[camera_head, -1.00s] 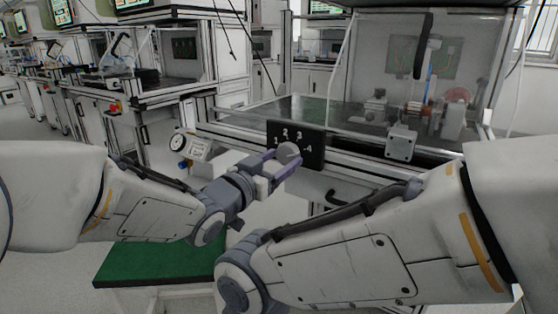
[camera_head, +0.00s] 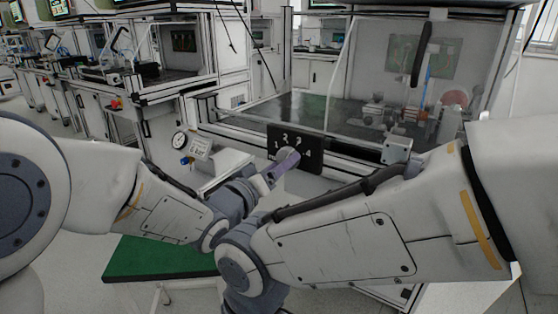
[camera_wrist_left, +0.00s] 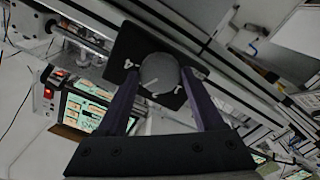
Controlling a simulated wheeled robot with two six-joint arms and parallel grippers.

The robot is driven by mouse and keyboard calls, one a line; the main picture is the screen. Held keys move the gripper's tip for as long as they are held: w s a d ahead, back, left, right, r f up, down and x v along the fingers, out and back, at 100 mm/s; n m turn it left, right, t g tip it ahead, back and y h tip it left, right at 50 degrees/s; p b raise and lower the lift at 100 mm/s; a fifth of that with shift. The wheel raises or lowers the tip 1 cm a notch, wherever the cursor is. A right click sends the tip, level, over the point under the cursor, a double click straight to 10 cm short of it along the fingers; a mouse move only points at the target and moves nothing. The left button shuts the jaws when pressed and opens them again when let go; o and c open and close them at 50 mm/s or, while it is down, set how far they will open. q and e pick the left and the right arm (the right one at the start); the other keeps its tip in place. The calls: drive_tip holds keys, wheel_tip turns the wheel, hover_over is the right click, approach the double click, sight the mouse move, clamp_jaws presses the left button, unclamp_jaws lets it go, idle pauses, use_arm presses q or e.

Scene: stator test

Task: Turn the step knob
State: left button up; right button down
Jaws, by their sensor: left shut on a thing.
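The step knob (camera_head: 287,154) is a round grey knob on a black panel (camera_head: 311,153) with white numbers 1 to 4 around it. The panel is upright on the front of the bench. My left gripper (camera_head: 284,161) is at the panel with its purple fingers on the knob. In the left wrist view the knob (camera_wrist_left: 159,73) sits between the two fingertips of the left gripper (camera_wrist_left: 161,78), one on each side. The panel (camera_wrist_left: 130,48) appears tilted there. My right arm crosses the lower right of the head view; its gripper is out of sight.
A round gauge (camera_head: 180,141) and a small labelled box stand left of the panel. A grey box (camera_head: 397,150) is on the bench frame to the right. A clear-walled test cabinet stands behind. A green-topped table (camera_head: 150,258) is at the lower left.

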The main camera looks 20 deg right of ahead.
use_arm(q)
drive_tip(key=shift+s+d+n, duration=0.1)
drive_tip(key=shift+n, duration=0.3)
drive_tip(key=o, duration=1.4)
drive_tip(key=p+v, duration=0.1)
drive_tip(key=v, duration=0.9)
drive_tip(key=shift+s+a+p, duration=0.15)
drive_tip(key=shift+a+p, duration=0.1)
drive_tip(key=shift+p, duration=0.05)
